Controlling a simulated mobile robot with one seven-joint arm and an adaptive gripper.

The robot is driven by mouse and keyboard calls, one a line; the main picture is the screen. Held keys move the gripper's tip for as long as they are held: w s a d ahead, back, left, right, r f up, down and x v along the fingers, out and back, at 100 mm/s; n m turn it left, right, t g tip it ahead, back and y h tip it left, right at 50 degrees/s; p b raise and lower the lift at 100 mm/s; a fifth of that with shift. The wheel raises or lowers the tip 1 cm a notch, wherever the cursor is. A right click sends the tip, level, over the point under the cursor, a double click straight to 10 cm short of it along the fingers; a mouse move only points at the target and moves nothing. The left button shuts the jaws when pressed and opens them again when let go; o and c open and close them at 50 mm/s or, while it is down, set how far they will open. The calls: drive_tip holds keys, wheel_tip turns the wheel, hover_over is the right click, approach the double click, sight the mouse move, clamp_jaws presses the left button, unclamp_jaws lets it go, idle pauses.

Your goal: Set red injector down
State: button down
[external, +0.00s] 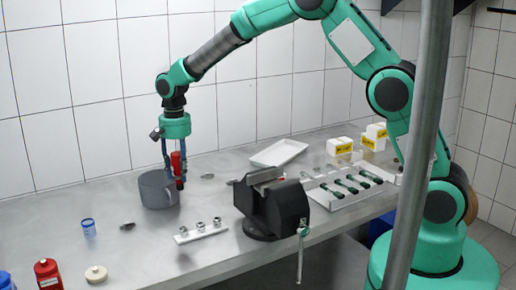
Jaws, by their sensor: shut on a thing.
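My gripper (174,163) points down at the left part of the bench, near the tiled wall. It is shut on the red injector (176,160), which stands upright between the fingers. The injector's dark lower end overlaps the right side of a grey mug (154,189) in the picture. I cannot tell whether it is above the mug, in front of it or touching it.
A black vise (271,208) stands right of the mug. A white strip with small metal fittings (201,231) lies in front. A rack of green-black injectors (347,187), a white tray (279,153) and yellow-white boxes (340,147) are further right. A blue cup (88,227) and red bottle (47,273) are at left.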

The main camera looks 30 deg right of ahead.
drive_tip(key=s+a+f, duration=0.2)
drive_tip(key=s+a, duration=0.8)
drive_tip(key=a, duration=0.3)
drive_tip(key=s+a+f, duration=0.1)
drive_tip(key=s+a, duration=0.9)
drive_tip(key=a, duration=0.4)
drive_tip(key=shift+f+m, duration=0.4)
drive_tip(key=w+a+f+b, duration=0.1)
drive_tip(key=w+a+b, duration=0.1)
drive_tip(key=w+a, duration=0.7)
drive_tip(key=shift+w+a+f, duration=0.25)
drive_tip(key=shift+a, duration=1.55)
drive_tip(key=shift+f, duration=0.1)
drive_tip(key=shift+f+b, duration=0.45)
drive_tip(key=shift+f, duration=1.2)
drive_tip(key=shift+f, duration=0.15)
